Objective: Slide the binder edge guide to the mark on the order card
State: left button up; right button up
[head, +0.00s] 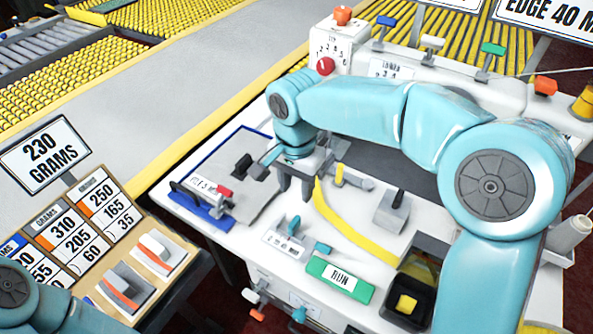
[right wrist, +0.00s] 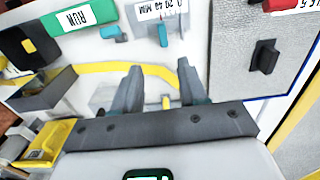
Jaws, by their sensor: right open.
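The order card (head: 548,14) at the top right reads "EDGE 40 M" and is cut off by the frame. A white scale plate (head: 283,243) lies on the machine bed; in the right wrist view (right wrist: 160,9) it reads roughly "0 20 40 MM". A teal slider (head: 294,226), seemingly the edge guide, stands at its far edge, also in the right wrist view (right wrist: 163,32). I cannot read its exact setting. My right gripper (head: 297,195) is open above the bed, beyond the slider and apart from it. Its fingers (right wrist: 160,90) also show in the wrist view. My left gripper is out of view.
A second teal piece (head: 322,248) is by the plate's right end. A blue-edged plate with a red knob (head: 224,191) is at left.

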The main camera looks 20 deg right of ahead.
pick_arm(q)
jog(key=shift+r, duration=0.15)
pick_arm(e)
jog(key=shift+r, duration=1.85)
